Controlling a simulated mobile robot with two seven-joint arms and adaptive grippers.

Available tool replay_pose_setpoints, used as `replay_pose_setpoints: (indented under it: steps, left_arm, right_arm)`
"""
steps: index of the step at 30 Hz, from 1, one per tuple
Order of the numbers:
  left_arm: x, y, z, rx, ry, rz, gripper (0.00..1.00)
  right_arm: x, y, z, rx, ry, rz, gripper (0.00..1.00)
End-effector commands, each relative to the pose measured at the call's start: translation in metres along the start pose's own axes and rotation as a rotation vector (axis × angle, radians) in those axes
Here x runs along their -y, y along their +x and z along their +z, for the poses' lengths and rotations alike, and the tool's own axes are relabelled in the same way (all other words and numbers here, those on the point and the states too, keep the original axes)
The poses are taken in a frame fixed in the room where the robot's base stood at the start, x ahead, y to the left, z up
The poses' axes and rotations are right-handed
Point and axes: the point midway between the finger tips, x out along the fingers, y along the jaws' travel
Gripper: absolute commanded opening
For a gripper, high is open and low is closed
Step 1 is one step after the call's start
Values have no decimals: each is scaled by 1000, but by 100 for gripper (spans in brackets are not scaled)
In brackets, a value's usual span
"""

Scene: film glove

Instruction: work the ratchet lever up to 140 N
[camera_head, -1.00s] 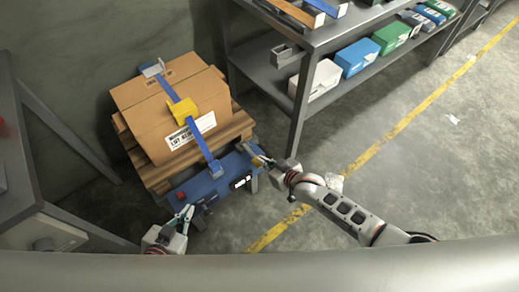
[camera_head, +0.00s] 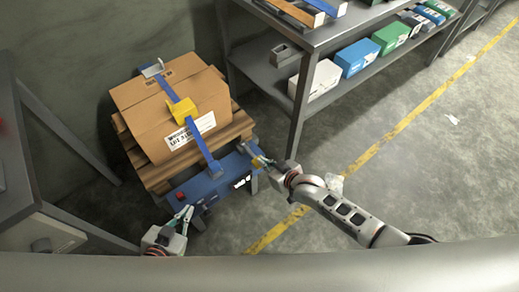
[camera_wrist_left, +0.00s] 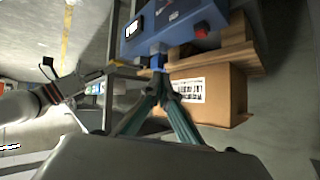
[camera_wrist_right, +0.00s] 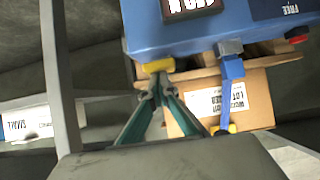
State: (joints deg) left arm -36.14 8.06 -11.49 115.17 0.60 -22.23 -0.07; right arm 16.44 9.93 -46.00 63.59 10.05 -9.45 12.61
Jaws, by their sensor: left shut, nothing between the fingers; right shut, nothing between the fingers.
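A blue ratchet unit (camera_head: 205,190) with a red knob (camera_head: 180,196) sits in front of a strapped carton (camera_head: 165,120). A blue strap (camera_head: 200,144) runs over the carton to the unit. The lever's yellow grip (camera_wrist_right: 158,66) shows in the right wrist view, just beyond the tips of my right gripper (camera_wrist_right: 158,84), which is shut; touching or apart is unclear. My right gripper (camera_head: 262,161) is at the unit's right end in the head view. My left gripper (camera_head: 187,213) is shut and empty by the unit's front left. The unit's display (camera_wrist_right: 192,6) is cut off and unreadable.
The carton rests on a wooden pallet (camera_head: 240,124). A grey shelf rack (camera_head: 268,76) with boxes stands at the right back, its leg near my right gripper. A grey bench (camera_head: 28,185) is at the left.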

Motion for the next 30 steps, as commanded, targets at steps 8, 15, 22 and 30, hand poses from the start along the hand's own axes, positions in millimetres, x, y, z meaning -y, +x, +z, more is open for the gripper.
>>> replay_pose_setpoints:
  steps: [8,15,22,30]
  left_arm:
    - [1,-6,-15,-13,-8,2,0]
    - [-3,-22,-30,-8,-28,15,0]
    - [-3,-28,-32,-2,-29,17,0]
    - [2,-29,-47,-18,-25,11,0]
  right_arm:
    - [0,-10,0,24,-6,3,0]
    - [-3,-28,-38,4,-3,8,0]
    - [-2,-78,-14,4,0,6,0]
    - [-2,-112,-4,-1,2,6,0]
